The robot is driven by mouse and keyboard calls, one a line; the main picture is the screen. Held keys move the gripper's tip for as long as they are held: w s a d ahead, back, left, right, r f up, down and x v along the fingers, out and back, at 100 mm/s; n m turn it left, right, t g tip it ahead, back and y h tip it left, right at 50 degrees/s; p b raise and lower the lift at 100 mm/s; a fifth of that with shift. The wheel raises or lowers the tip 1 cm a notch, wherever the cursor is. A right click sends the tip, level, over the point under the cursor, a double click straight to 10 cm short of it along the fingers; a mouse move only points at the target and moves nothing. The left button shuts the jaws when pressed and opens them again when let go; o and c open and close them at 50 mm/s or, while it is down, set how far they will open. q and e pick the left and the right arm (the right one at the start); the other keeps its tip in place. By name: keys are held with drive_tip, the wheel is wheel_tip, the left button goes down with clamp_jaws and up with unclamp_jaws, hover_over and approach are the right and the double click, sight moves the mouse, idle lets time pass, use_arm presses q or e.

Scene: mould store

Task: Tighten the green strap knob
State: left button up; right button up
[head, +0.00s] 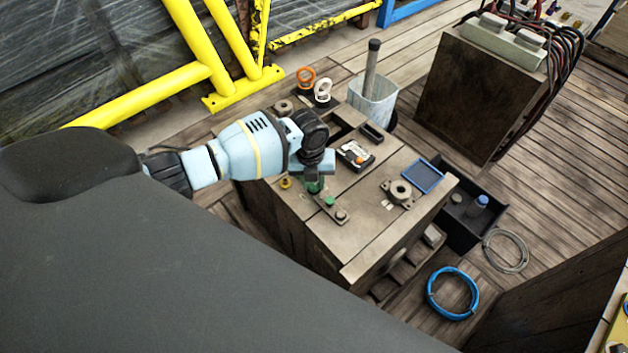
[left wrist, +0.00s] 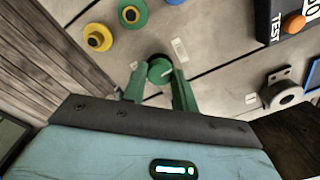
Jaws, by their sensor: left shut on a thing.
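My left gripper (head: 315,185) points down at the near left part of the worn box top. In the left wrist view its two green fingers (left wrist: 160,82) are shut on a round green knob (left wrist: 160,68) with a pale line on it. In the head view the gripper largely hides the held knob. A yellow knob (left wrist: 97,37) and a green ring-shaped knob (left wrist: 130,12) stand farther left, apart from the fingers. My right gripper is out of view.
A tester box (head: 355,155) with an orange button, a round flange (head: 400,191) and a blue-rimmed tray (head: 423,177) lie to the right. A bucket (head: 373,100) with a upright rod stands behind. Yellow railing (head: 150,93) runs behind my left arm.

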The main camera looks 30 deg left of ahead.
sight(312, 185)
use_arm(q)
drive_tip(key=shift+f+m, duration=0.1)
drive_tip(key=shift+m, duration=0.4)
drive_tip(key=o, duration=1)
drive_tip(key=shift+c, duration=0.2)
drive_tip(key=r, duration=0.7)
drive_tip(key=shift+a+p, duration=0.2)
drive_tip(key=shift+p, duration=0.1)
drive_tip(key=shift+s+r, duration=0.1)
drive_tip(key=shift+r, duration=0.35)
